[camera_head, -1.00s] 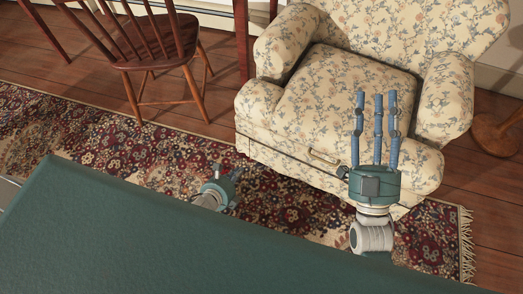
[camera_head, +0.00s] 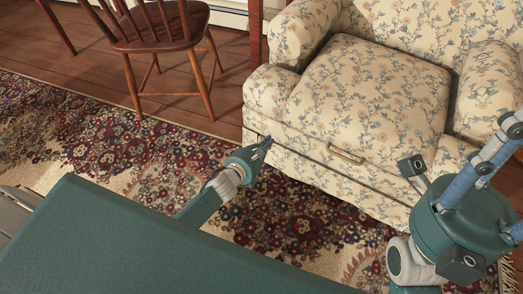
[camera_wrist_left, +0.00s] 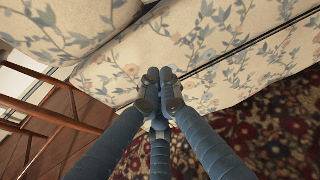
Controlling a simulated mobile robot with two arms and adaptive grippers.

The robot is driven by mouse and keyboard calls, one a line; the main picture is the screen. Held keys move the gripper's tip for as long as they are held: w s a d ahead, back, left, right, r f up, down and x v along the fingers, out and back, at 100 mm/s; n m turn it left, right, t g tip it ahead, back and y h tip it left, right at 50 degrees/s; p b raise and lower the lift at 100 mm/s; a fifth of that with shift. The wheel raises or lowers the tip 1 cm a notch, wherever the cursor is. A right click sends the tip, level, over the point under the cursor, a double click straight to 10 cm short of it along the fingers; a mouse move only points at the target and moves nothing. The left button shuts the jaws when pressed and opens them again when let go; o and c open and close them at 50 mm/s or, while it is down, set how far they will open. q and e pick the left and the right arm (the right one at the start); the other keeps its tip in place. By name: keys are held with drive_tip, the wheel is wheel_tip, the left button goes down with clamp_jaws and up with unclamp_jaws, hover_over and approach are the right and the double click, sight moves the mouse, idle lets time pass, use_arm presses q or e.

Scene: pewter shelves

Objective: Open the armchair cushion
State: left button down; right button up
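The floral armchair (camera_head: 300,32) has a thick seat cushion (camera_head: 375,88). Below it is a front panel (camera_head: 300,143) with a small brass-coloured handle (camera_head: 346,154); the panel looks flush with the chair. My left gripper (camera_head: 266,143) is low at the chair's front left corner, left of the handle. In the left wrist view its blue fingertips (camera_wrist_left: 160,78) are together in front of the floral fabric (camera_wrist_left: 215,75), with nothing seen between them; contact is unclear. My right gripper (camera_head: 508,145) is at the right edge, fingers spread and partly out of frame.
A wooden chair (camera_head: 165,45) stands left of the armchair. A patterned rug (camera_head: 110,125) covers the floor in front. A large green surface of mine fills the lower left.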

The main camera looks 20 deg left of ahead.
sight(276, 134)
use_arm(q)
drive_tip(key=b+x, duration=0.1)
drive_tip(key=x, duration=0.3)
drive_tip(key=shift+f+b, duration=0.25)
drive_tip(key=shift+b, duration=0.05)
wheel_tip(276, 134, up, 3)
drive_tip(key=shift+s+r+p, duration=0.1)
drive_tip(key=shift+s+p, duration=0.05)
drive_tip(key=shift+p, duration=0.3)
drive_tip(key=shift+r, duration=0.65)
